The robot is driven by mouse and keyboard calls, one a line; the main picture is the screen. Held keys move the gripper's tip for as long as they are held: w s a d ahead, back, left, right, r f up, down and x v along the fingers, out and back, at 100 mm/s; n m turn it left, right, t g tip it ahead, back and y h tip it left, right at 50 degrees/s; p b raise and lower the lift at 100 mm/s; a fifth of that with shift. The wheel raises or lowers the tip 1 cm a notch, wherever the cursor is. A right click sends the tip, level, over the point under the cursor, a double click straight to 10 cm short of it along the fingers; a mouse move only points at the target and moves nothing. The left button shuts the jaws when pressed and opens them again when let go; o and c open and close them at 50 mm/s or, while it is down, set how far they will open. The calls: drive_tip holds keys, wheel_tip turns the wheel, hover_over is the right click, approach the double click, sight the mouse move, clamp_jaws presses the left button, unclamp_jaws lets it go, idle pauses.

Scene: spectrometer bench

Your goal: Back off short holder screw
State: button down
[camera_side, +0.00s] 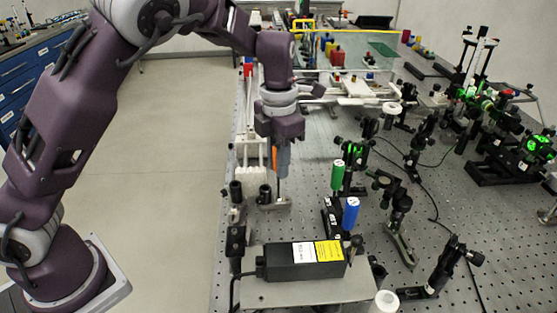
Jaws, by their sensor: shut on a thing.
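My gripper (281,152) points straight down near the left edge of the optical table. It is shut on a screwdriver-like tool, with a bit of orange (274,157) showing beside the fingers. The tool's thin dark shaft (280,190) runs down to a light base plate (277,207). A short black post holder (264,193) stands at the left end of that plate. The screw itself is too small to make out, and I cannot tell whether the tip touches it.
A taller black holder (236,195) stands close on the left. A black laser box (295,261) sits in front. Green (337,175) and blue (351,213) upright handles stand to the right, with several optics mounts beyond. Bare floor (175,150) lies left of the table.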

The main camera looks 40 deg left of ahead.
drive_tip(key=shift+r, duration=0.15)
drive_tip(key=shift+r, duration=0.8)
drive_tip(key=m, duration=0.3)
drive_tip(key=r+m, duration=0.1)
drive_tip(key=m, duration=0.5)
drive_tip(key=shift+r, duration=0.15)
drive_tip(key=m, duration=0.3)
drive_tip(key=r+m, duration=0.1)
drive_tip(key=m, duration=0.2)
drive_tip(key=shift+m, duration=0.3)
drive_tip(key=m, duration=0.3)
drive_tip(key=r+m, duration=0.1)
drive_tip(key=m, duration=0.2)
drive_tip(key=shift+m, duration=0.3)
drive_tip(key=m, duration=0.3)
drive_tip(key=shift+r, duration=0.25)
drive_tip(key=m, duration=0.5)
drive_tip(key=shift+r, duration=0.35)
